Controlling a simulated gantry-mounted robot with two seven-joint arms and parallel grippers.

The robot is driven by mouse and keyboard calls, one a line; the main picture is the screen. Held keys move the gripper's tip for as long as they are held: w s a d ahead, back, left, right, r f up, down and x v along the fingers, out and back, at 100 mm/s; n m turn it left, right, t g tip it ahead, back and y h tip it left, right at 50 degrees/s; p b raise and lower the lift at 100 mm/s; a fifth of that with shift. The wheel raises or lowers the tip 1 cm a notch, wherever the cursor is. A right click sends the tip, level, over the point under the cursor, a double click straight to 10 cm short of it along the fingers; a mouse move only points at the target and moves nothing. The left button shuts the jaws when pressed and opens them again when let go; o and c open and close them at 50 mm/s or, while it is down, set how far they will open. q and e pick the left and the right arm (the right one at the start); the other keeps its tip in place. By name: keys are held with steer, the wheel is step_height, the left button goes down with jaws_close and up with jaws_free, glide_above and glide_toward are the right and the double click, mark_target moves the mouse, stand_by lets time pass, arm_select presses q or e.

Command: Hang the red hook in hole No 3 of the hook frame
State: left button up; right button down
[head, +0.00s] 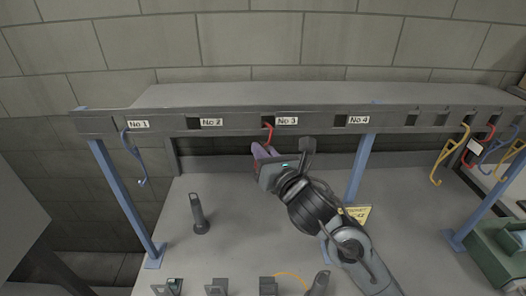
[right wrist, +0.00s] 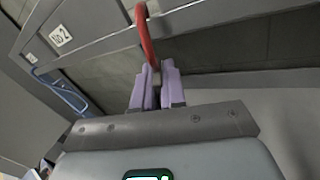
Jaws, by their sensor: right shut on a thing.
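The red hook (head: 269,131) is upright at the front rail of the hook frame (head: 235,125), its top end at the hole just left of the No 3 label (head: 287,121). I cannot tell whether it sits in the hole. My right gripper (head: 262,151) is just below the rail, shut on the lower part of the red hook. In the right wrist view, the red hook (right wrist: 146,40) rises from between the pale purple fingers (right wrist: 152,85); its lower end is hidden. My left gripper is not in view.
A blue hook (head: 132,155) hangs at No 1. Yellow hooks (head: 447,157) and other coloured hooks hang at the right end. Blue legs (head: 120,195) support the frame. A dark upright peg (head: 199,215) stands on the grey surface below. A green box (head: 495,255) is at lower right.

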steer(key=shift+f, duration=0.2)
steer(key=c, duration=1.1)
jaws_free()
